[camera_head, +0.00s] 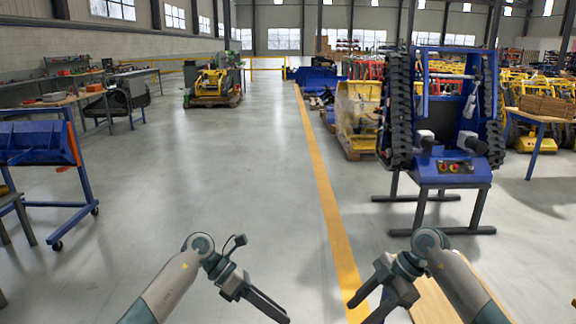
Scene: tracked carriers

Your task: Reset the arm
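My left gripper (284,317) comes in from the lower left and points down to the right over the bare floor. Its dark fingers lie close together with nothing seen between them, and the tips reach near the bottom edge. My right gripper (358,312) comes in from the lower right and points down to the left, beside the yellow floor line. Its two fingers stand apart with a clear gap, and I see nothing held.
A wooden board (437,303) lies beneath my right arm. A blue stand with a black-tracked carrier (450,172) is ahead right. A blue wheeled rack (40,145) stands at left. A yellow machine (211,86) is farther back. The grey floor (215,165) between is clear.

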